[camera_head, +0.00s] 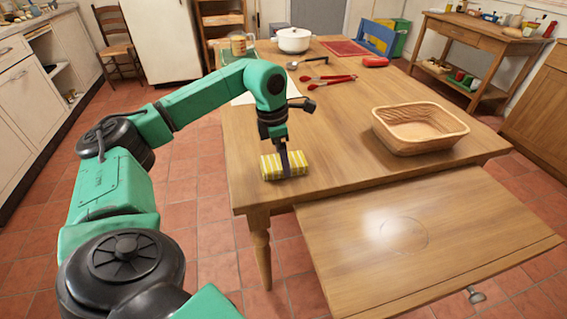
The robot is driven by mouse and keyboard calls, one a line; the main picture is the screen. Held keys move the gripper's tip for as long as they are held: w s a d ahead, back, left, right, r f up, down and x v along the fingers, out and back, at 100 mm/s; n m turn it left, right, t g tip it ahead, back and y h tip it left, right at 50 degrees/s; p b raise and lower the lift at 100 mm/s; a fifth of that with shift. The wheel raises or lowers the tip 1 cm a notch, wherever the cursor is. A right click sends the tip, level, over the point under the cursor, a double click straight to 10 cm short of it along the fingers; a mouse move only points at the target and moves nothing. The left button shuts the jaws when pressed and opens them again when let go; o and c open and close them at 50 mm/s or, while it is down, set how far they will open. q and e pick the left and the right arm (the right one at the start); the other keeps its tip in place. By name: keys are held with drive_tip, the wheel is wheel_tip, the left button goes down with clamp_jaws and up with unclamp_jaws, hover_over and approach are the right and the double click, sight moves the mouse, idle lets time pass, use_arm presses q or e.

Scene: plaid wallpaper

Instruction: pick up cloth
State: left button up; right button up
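A folded cloth (270,169) with yellow and white stripes lies on the wooden table (345,155), near its front left corner. My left gripper (285,165) points down at the cloth, with a dark finger in front of its near side. The finger overlaps the cloth in the picture. The gripper is small and seen from behind, so I cannot tell whether its fingers are closed on the cloth. My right gripper is not in view.
A wicker basket (420,130) stands to the right on the table. Red-handled tongs (325,82), a ladle (307,62), a white pot (293,40) and a red item (375,62) lie farther back. A lower wooden board (425,235) juts out in front.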

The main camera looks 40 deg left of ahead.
use_arm(q)
drive_tip(key=c, duration=0.6)
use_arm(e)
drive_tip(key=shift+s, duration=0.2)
use_arm(q)
wheel_tip(320, 180, up, 8)
drive_tip(key=shift+w+r+p, duration=0.1)
drive_tip(key=shift+w+p, duration=0.05)
drive_tip(key=shift+p, duration=0.7)
wheel_tip(320, 180, up, 12)
drive_tip(key=p, duration=0.5)
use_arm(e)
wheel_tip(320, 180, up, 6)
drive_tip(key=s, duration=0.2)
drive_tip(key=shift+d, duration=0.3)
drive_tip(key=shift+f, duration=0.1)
